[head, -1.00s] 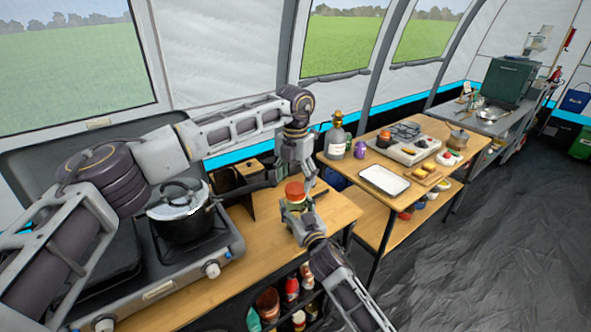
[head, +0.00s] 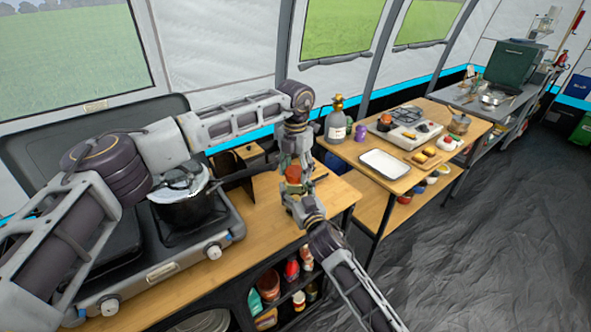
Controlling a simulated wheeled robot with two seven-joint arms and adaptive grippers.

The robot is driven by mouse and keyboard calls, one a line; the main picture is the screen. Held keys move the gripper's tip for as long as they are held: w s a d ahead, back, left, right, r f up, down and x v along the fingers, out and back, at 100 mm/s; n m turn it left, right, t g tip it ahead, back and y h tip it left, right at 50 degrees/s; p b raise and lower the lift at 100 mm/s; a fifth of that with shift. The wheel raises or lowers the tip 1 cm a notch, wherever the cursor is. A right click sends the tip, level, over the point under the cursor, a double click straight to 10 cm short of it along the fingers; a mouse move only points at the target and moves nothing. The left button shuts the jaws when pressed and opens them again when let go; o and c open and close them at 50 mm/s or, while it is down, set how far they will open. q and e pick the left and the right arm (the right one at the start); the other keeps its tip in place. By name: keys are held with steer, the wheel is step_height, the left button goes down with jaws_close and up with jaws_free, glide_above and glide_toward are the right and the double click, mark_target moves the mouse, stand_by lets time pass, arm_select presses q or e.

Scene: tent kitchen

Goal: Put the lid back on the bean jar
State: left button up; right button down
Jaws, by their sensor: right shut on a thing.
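The bean jar (head: 293,174) shows as a small jar with an orange-red upper part, above the wooden counter beside the stove. My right gripper (head: 294,192), reaching in from the lower right, is shut on the jar's lower part and hides much of it. My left gripper (head: 295,156) points down directly over the jar's top, very close to it. Its fingers are too small and overlapped to tell whether they are open or hold the lid. I cannot tell whether the orange-red part is a lid or the contents.
A lidded black pot (head: 186,204) stands on the stove (head: 170,262) at the left. A small wooden box (head: 249,152) is behind the counter's middle. A second table to the right holds a white tray (head: 385,164) and a bottle (head: 337,125). The counter (head: 335,196) is clear right of the jar.

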arm_select(q)
steer(key=shift+c, duration=1.2)
steer(key=o, duration=1.2)
steer(key=shift+r, duration=0.1)
steer(key=shift+r, duration=5.9)
arm_select(e)
steer(key=shift+c, duration=1.3)
jaws_free()
